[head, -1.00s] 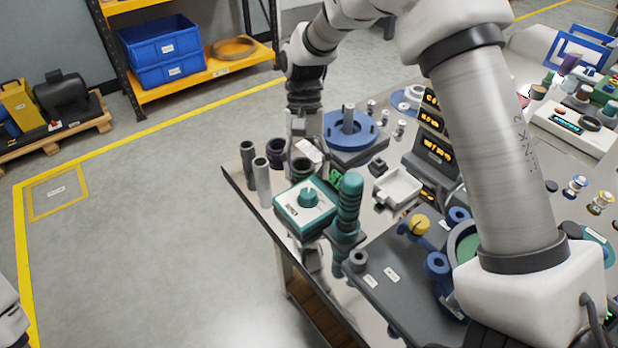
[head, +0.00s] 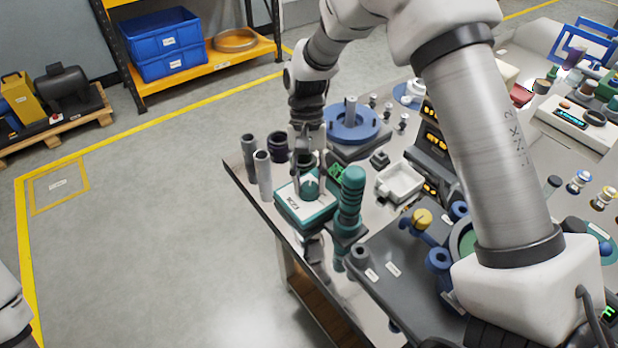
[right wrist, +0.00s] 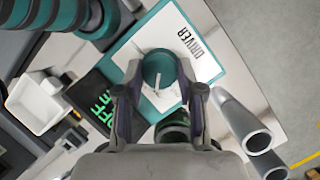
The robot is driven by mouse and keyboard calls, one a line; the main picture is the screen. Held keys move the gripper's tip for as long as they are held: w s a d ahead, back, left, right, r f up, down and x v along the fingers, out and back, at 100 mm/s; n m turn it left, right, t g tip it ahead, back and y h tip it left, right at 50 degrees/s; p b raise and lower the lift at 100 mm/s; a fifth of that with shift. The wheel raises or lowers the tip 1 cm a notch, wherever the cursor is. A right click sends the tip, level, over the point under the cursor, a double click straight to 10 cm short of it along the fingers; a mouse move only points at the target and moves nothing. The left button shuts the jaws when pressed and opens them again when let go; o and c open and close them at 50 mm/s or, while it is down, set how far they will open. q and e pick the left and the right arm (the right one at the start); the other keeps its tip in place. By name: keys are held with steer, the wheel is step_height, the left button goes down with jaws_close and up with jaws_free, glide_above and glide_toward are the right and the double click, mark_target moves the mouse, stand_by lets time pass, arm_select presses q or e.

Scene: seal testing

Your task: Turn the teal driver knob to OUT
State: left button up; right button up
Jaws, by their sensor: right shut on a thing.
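The teal driver knob (head: 312,191) sits on a white-topped teal box (head: 289,204) near the table's left edge. In the right wrist view the knob (right wrist: 158,66) stands beside the printed word DRIVER, and a pale pointer line shows at its near side. My right gripper (head: 308,178) is down at the knob, and in the right wrist view its fingers (right wrist: 160,74) are shut on the knob from both sides. A small dark display with green letters reading OFF (right wrist: 98,108) lies beside the box. The OUT mark cannot be made out. My left gripper is not in view.
A ribbed teal handle (head: 350,195) stands close to the right of the box. Grey tubes (head: 263,175) stand on its left. A white tray (head: 400,182) and a blue round fixture (head: 352,122) lie beyond.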

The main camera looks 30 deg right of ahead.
steer(key=shift+r+n+p, duration=0.2)
steer(key=shift+n+p, duration=0.2)
steer(key=shift+p, duration=0.25)
steer(key=n+h+p, duration=0.1)
steer(key=n+p, duration=0.2)
steer(key=p, duration=0.2)
steer(key=shift+a+r+h, duration=0.1)
steer(key=shift+h, duration=0.2)
steer(key=shift+a+n+h+p, duration=0.1)
steer(key=shift+n+h+p, duration=0.3)
steer(key=shift+n+p, duration=0.8)
steer(key=shift+f+n+h+p, duration=0.3)
steer(key=shift+n+p, duration=0.3)
steer(key=shift+n, duration=0.2)
steer(key=o, duration=1.1)
steer(key=shift+o, duration=0.2)
